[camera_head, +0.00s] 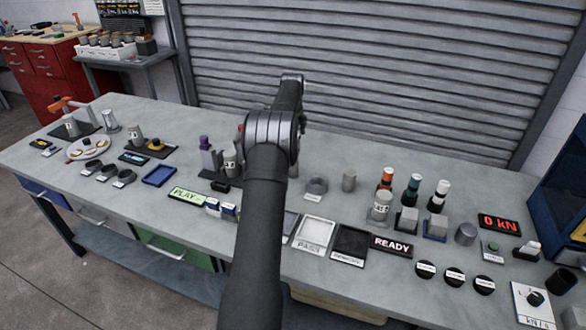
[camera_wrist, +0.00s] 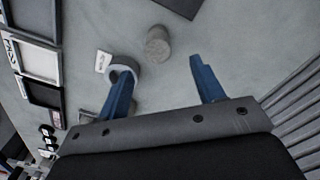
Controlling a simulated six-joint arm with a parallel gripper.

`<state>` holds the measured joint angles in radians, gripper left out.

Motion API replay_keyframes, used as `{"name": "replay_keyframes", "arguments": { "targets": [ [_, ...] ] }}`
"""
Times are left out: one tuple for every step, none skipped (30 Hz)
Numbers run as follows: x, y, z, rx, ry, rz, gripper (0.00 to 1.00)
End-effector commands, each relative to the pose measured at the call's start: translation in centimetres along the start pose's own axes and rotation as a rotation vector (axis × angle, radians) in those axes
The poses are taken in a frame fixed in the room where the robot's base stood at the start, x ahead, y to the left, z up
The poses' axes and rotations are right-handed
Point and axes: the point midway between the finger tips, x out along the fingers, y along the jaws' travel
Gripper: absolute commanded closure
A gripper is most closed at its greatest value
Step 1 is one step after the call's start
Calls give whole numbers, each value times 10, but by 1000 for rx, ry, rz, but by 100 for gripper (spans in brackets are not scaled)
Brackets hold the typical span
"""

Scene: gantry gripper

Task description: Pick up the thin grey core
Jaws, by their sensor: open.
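A plain grey upright cylinder (camera_head: 348,181) stands on the grey bench, right of my arm; it looks like the core. In the wrist view the cylinder (camera_wrist: 158,43) is beyond the fingertips, sideways between the lines of the two fingers, touched by neither. My gripper (camera_wrist: 160,68) is open and empty, with two blue fingers spread apart. In the wrist view the left finger overlaps this holder (camera_wrist: 129,68); contact cannot be told. My arm hides the gripper in the head view.
Labelled sample cylinders (camera_head: 381,206) and dark bottles stand to the right. A white-framed tray (camera_head: 314,234) and a black tray (camera_head: 350,245) lie nearer the front. Bare bench lies behind the cylinder, before the shutter (camera_head: 400,80).

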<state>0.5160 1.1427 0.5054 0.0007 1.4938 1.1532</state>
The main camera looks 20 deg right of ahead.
Motion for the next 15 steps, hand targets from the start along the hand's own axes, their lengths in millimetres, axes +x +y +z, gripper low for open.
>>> {"name": "replay_keyframes", "arguments": {
  "targets": [
    [12, 1, 0, 0, -1, 3, 38],
    [19, 1, 0, 0, -1, 3, 38],
    [26, 1, 0, -1, -1, 4, 38],
    [32, 1, 0, -1, -1, 2, 38],
    [36, 1, 0, -1, -1, 3, 38],
    [42, 1, 0, -1, -1, 3, 38],
    [45, 0, 0, -1, 0, 2, 38],
    [47, 0, 0, -1, 0, 1, 38],
    [50, 0, 0, -1, 0, 0, 38],
    [51, 0, 0, -1, 0, 0, 38],
    [52, 0, 0, -1, 1, 0, 38],
    [54, 0, 0, -1, 0, 0, 38],
    [55, 1, 0, -1, 0, 1, 38],
    [57, 1, 0, -1, 0, 1, 38],
    [60, 1, 0, -1, 0, 1, 38]
  ]
}}
